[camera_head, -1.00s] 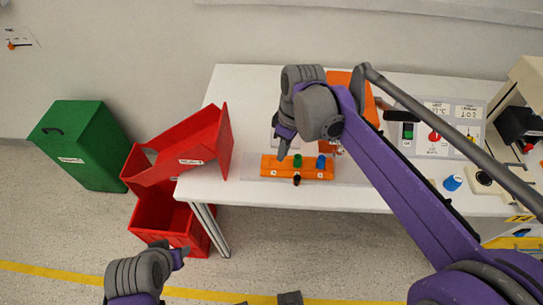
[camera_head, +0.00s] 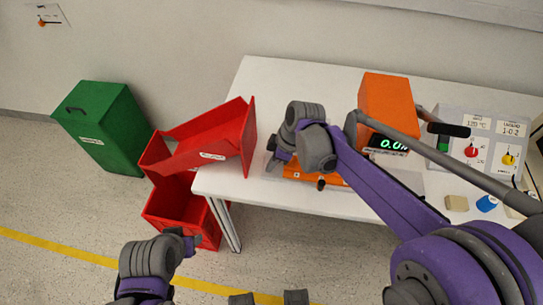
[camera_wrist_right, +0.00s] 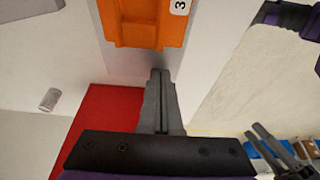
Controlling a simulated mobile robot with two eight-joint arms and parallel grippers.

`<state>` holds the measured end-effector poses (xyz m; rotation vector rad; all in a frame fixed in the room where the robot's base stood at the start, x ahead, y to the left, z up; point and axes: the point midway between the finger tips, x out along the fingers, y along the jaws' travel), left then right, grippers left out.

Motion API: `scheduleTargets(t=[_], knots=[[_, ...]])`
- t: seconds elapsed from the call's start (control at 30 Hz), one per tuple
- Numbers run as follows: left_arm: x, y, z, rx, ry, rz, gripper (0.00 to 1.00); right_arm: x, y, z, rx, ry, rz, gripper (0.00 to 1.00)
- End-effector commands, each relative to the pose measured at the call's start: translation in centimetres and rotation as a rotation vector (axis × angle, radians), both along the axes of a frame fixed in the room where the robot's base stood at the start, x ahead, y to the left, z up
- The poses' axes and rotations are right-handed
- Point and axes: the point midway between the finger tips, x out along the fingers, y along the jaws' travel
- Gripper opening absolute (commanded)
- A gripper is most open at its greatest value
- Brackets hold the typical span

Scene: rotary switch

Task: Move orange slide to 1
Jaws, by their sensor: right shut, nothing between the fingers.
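An orange block (camera_head: 298,173) lies near the table's front edge, partly hidden by my right arm. In the right wrist view its end (camera_wrist_right: 147,35) bears a white label reading 3. My right gripper (camera_head: 271,165) is at the left end of this block. In the right wrist view its fingers (camera_wrist_right: 160,75) are together and empty, with their tips just short of the block's end. A small white wall panel at the upper left carries an orange piece (camera_head: 42,23). I cannot tell which is the slide. My left gripper (camera_head: 190,243) is low, away from the table.
Red bins (camera_head: 250,135) stand against the table's left side, close to my right gripper. An orange box with a green display (camera_head: 386,100) and a panel with knobs (camera_head: 490,135) stand to the right. A blue knob (camera_head: 487,203) sits near the right front.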

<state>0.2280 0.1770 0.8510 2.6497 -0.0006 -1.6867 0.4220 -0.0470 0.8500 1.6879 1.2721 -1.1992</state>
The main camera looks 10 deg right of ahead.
Motion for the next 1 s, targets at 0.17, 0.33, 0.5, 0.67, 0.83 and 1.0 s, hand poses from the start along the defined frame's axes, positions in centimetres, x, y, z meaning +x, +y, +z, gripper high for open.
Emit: scheduleTargets(t=[0.17, 0.33, 0.5, 0.67, 0.83, 1.0], knots=[[0.0, 0.0, 0.2, 0.000, -0.001, 0.000, 0.50, -0.5, -2.1, 0.1, -0.001, 0.000, -0.003, 0.00], [0.0, 0.0, 0.2, 0.000, -0.001, 0.000, 0.50, -0.7, -2.6, 0.2, 0.000, -0.001, 0.000, 0.00], [0.0, 0.0, 0.2, 0.000, -0.001, 0.000, 0.50, -0.8, -2.6, 0.1, 0.000, 0.000, 0.000, 0.00], [0.0, 0.0, 0.2, 0.000, -0.001, 0.000, 0.50, -0.8, -2.8, 0.2, 0.000, 0.000, -0.001, 0.00], [0.1, 0.0, 0.3, 0.000, -0.001, 0.000, 0.50, -1.4, -5.1, 0.2, -0.001, 0.001, -0.006, 0.00], [0.1, 0.0, 0.4, 0.000, -0.001, 0.000, 0.50, -1.9, -6.7, 0.2, 0.000, 0.000, -0.002, 0.00]])
